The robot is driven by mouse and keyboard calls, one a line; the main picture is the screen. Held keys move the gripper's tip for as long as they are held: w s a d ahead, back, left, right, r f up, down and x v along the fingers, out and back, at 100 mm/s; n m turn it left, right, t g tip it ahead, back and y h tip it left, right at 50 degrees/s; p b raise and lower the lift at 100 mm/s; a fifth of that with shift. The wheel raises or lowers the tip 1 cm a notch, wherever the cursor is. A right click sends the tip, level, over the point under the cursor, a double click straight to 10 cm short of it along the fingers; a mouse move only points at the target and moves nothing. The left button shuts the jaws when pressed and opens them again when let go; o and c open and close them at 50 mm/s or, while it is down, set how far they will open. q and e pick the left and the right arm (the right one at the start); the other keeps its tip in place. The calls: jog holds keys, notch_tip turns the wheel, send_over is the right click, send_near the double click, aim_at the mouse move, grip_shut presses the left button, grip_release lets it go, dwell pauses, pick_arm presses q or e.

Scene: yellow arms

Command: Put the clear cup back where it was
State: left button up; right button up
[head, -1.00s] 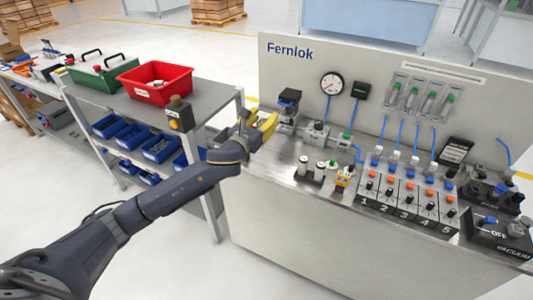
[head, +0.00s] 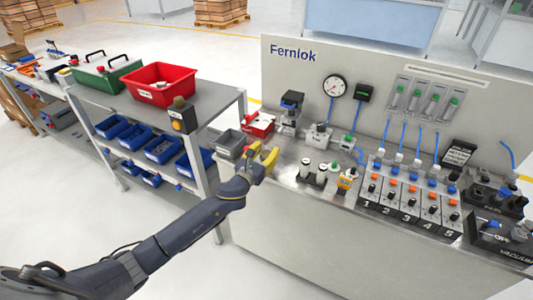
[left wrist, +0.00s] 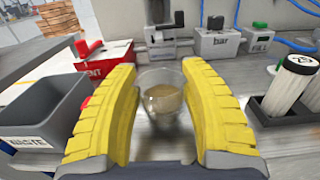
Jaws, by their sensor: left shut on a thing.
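The clear cup (left wrist: 161,98) is see-through with something tan showing in its lower part. It stands upright between the yellow fingers of my left gripper (left wrist: 160,105) in the left wrist view. That gripper is shut on it, with a finger at each side. In the head view my left gripper (head: 265,160) is over the front left part of the steel bench (head: 285,195); the cup is too small to make out there. Whether its base touches the bench is unclear. My right gripper is not in view.
A grey WASTE bin (head: 231,146) and a red box (head: 258,124) stand left of and behind the gripper. The gauge and pipe fittings (head: 319,137) are behind. Bare bench lies between.

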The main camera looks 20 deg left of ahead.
pick_arm(q)
jog(key=shift+f, duration=0.55)
jog(key=shift+f, duration=0.15)
jog(key=o, duration=0.9)
